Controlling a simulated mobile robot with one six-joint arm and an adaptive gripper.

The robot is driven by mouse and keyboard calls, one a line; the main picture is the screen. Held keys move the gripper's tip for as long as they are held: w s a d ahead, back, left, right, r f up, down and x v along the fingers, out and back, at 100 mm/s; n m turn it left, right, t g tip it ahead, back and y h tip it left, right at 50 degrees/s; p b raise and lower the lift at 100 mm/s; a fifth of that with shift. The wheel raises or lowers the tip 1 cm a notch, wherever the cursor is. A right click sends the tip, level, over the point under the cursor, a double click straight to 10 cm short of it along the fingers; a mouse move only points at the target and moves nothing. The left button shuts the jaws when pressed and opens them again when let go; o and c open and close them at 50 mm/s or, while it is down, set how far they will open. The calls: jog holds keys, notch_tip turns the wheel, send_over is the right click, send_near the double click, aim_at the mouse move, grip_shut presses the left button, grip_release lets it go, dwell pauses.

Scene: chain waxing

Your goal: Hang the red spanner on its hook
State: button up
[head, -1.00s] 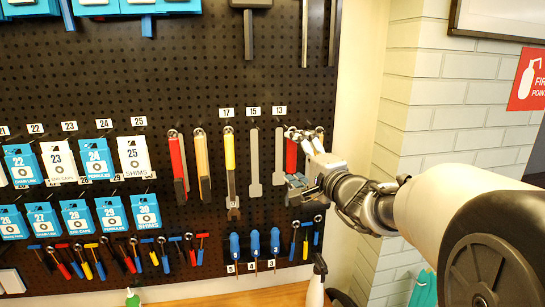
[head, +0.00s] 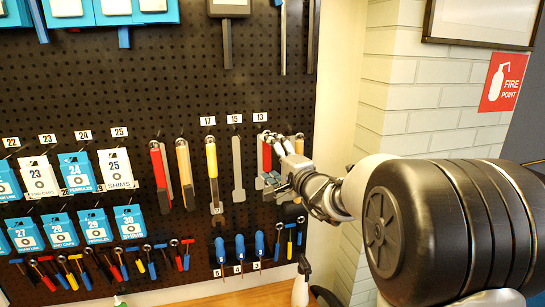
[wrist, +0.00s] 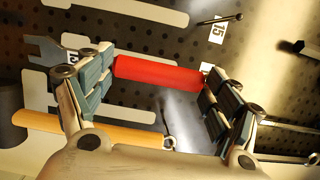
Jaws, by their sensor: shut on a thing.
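My gripper (head: 276,180) is at the pegboard, below the number 13 label. It is shut on the red spanner (head: 267,155), whose red handle (wrist: 158,73) lies between the two finger pads (wrist: 155,92) in the wrist view. A grey open-ended jaw (wrist: 50,48) shows beyond the left finger there. The spanner's handle end is by the 13 label, close in front of the board. The hook under 13 is mostly hidden by the right finger, so I cannot tell whether the spanner touches it.
An orange-handled tool (wrist: 85,130) with a ring is close beside the gripper. Blue-handled tools (head: 240,247) sit below. The brick wall (head: 405,105) is on the right.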

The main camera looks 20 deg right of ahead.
jog(key=shift+w+b, duration=0.3)
jog(key=shift+b, duration=0.4)
jog(key=shift+w+r+b, duration=0.15)
jog(key=shift+b, duration=0.45)
